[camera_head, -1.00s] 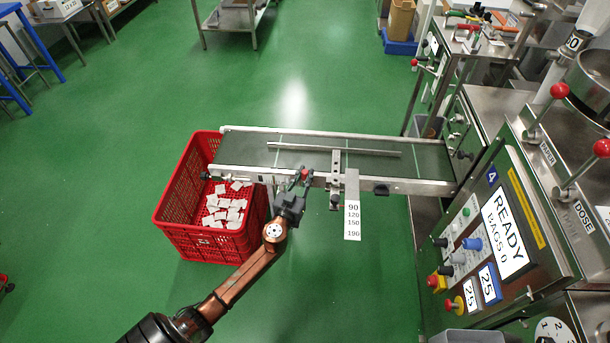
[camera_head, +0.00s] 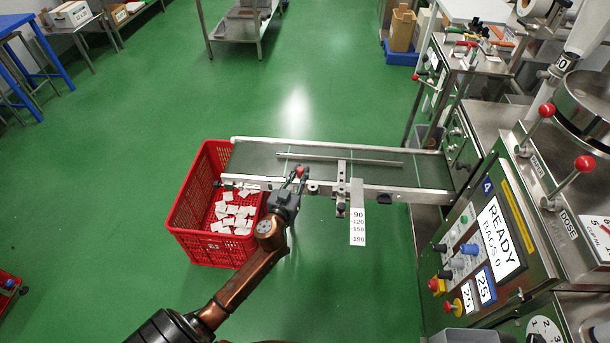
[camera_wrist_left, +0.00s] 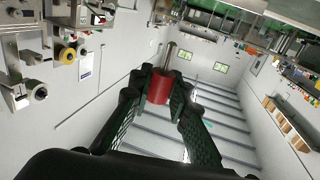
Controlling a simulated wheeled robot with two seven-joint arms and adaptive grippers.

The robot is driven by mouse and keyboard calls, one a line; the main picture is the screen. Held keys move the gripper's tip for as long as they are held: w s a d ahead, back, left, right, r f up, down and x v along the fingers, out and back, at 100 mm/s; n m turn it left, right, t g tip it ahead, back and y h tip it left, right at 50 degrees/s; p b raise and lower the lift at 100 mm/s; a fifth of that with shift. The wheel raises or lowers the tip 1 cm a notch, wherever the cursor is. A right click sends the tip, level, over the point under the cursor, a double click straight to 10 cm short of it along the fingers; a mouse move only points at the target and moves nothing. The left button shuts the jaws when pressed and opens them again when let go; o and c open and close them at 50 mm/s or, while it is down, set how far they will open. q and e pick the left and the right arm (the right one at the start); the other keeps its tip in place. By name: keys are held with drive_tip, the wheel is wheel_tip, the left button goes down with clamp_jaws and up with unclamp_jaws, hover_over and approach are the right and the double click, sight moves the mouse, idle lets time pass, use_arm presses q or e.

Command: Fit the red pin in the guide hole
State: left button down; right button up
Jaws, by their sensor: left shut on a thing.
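The red pin (camera_wrist_left: 158,87) has a red grip and a thin metal shank that points up in the left wrist view. My left gripper (camera_wrist_left: 161,78) is shut on the red grip from both sides. In the head view the pin's red end (camera_head: 300,169) shows at the tips of my left gripper (camera_head: 299,180), by the conveyor's near edge. The guide bracket (camera_head: 341,190) stands just right of the gripper, with the scale plate (camera_head: 357,212) marked 90 to 190 beside it. I cannot make out the guide hole. My right gripper is not in view.
The conveyor (camera_head: 380,172) carries a long guide rod (camera_head: 340,159). A red crate (camera_head: 190,205) with several teabags stands under its left end. The machine panel (camera_head: 497,235) reads READY at right. Green floor in front is free.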

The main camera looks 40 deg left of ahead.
use_arm(q)
drive_tip(key=s+a+r+p, duration=0.3)
drive_tip(key=s+a+r, duration=0.1)
drive_tip(key=s, duration=0.4)
drive_tip(key=shift+a, duration=0.15)
